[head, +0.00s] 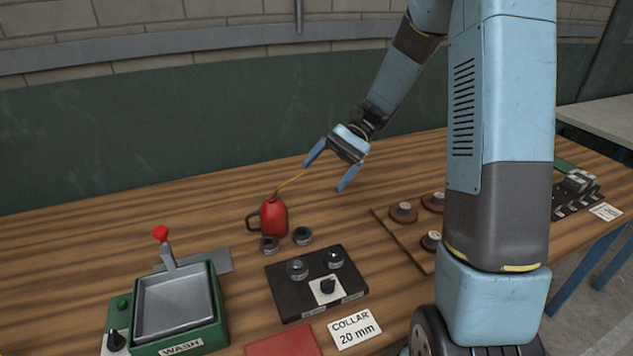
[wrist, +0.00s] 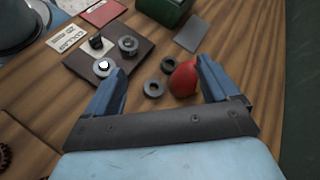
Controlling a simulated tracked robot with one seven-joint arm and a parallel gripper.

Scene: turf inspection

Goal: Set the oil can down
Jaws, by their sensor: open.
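The red oil can (head: 273,219) stands upright on the wooden bench in the head view, its thin yellow spout pointing up and right toward my gripper. My gripper (head: 330,180) is open and empty, above the bench to the upper right of the can. In the wrist view, part of the red can (wrist: 183,79) shows between the spread blue fingers of my gripper (wrist: 160,85), nearer the right finger. The can's handle shows on its left side in the head view.
Two grey rings (head: 269,245) lie just in front of the can. A dark block with knobs (head: 284,291), a COLLAR 20 mm card (head: 354,330), a red mat (head: 285,343) and the green WASH tray (head: 211,289) are nearer. A wooden board with round parts (head: 396,238) lies right.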

